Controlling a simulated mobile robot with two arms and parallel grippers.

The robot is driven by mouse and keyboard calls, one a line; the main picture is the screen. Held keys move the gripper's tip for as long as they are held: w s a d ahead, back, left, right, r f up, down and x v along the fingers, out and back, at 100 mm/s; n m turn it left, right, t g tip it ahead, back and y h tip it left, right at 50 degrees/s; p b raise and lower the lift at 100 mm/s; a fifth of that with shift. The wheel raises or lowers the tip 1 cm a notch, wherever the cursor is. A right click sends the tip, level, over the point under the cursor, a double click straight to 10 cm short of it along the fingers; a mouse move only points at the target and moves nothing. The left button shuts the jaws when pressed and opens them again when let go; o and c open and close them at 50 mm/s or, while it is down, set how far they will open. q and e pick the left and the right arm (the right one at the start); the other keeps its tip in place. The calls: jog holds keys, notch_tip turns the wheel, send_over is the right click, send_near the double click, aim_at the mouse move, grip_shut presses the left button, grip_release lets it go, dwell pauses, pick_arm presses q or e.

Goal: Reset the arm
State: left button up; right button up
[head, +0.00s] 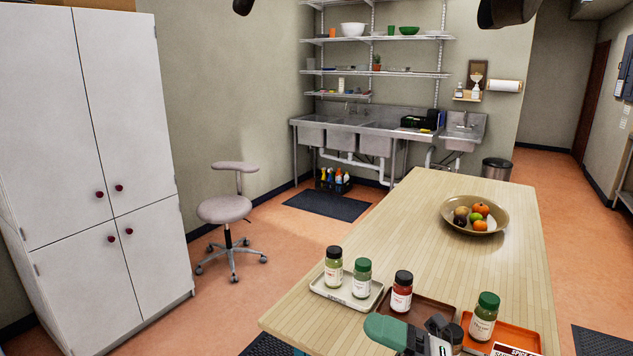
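One gripper of mine (440,338) shows at the bottom edge, right of centre, over the near end of the wooden table (430,215). Its teal arm part (388,331) lies to its left, so I take it as my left gripper. It is partly cut off by the frame, and I cannot tell whether its fingers are open or shut. No held thing is visible. My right gripper is not in view.
A red-labelled jar (401,292) stands on a brown tray (433,312), another jar (484,317) on an orange tray (520,336). A fruit bowl (450,222) sits farther back. The table's middle is clear.

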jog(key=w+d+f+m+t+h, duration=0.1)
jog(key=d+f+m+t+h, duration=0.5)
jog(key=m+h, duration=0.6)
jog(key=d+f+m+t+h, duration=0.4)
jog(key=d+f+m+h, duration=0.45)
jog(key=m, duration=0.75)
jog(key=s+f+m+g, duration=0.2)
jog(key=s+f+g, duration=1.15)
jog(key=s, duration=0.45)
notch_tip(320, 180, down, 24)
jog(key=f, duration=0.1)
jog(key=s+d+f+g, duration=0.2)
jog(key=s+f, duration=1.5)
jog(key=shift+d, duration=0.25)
